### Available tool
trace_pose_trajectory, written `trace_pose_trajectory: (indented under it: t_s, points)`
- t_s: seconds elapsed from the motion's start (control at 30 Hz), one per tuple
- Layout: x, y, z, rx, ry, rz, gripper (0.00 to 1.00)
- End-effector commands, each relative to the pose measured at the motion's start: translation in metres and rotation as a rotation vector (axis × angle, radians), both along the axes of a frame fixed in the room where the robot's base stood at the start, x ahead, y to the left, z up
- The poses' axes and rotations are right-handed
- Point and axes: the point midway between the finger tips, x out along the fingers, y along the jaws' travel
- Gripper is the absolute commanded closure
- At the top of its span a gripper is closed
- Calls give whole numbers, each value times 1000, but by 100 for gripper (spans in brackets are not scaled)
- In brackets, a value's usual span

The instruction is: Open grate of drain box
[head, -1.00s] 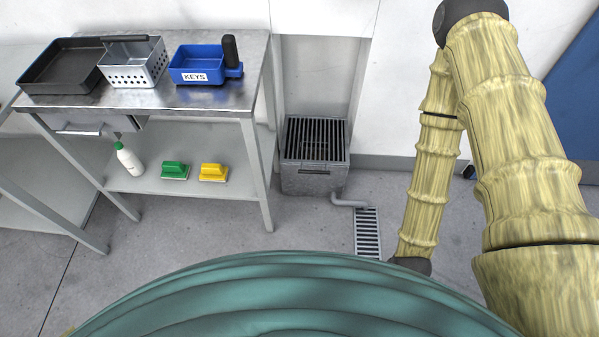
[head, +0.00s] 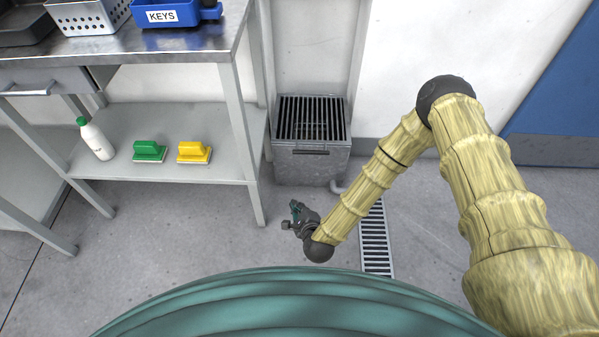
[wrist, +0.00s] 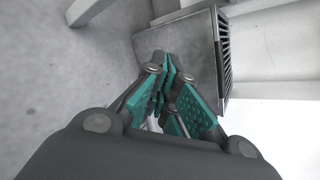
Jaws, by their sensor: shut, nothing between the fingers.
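The drain box (head: 311,163) is a grey metal box on the floor against the wall, with a dark slatted grate (head: 311,118) lying flat on top and a dark handle on its front. The grate looks closed. My gripper (head: 295,210) is in front of the box, low and a little to its left, apart from it. In the wrist view my gripper (wrist: 168,88) has its teal fingers together, with nothing between them. Beyond the fingers the box (wrist: 180,52) shows its side, and the grate (wrist: 224,50) shows edge-on at the right.
A metal table (head: 130,48) stands left of the box, its leg (head: 243,150) near my gripper. Its lower shelf holds a white bottle (head: 97,141), a green brush (head: 149,151) and a yellow brush (head: 194,152). A floor drain (head: 375,240) lies right of my gripper.

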Motion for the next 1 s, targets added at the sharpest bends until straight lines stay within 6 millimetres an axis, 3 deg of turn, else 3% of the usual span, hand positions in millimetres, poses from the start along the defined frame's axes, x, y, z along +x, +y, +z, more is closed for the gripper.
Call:
trace_pose_trajectory:
  t_s: [0.03,0.1,0.3,0.5,0.77,1.0]
  points:
    - [14,5,-21,86,-22,-67,100]
    - [34,10,-29,213,-54,-161,100]
    - [82,14,-47,576,-149,-393,100]
    - [112,7,-53,836,-227,-528,100]
    - [127,3,-53,939,-259,-573,100]
    - [158,4,-57,937,-259,-571,100]
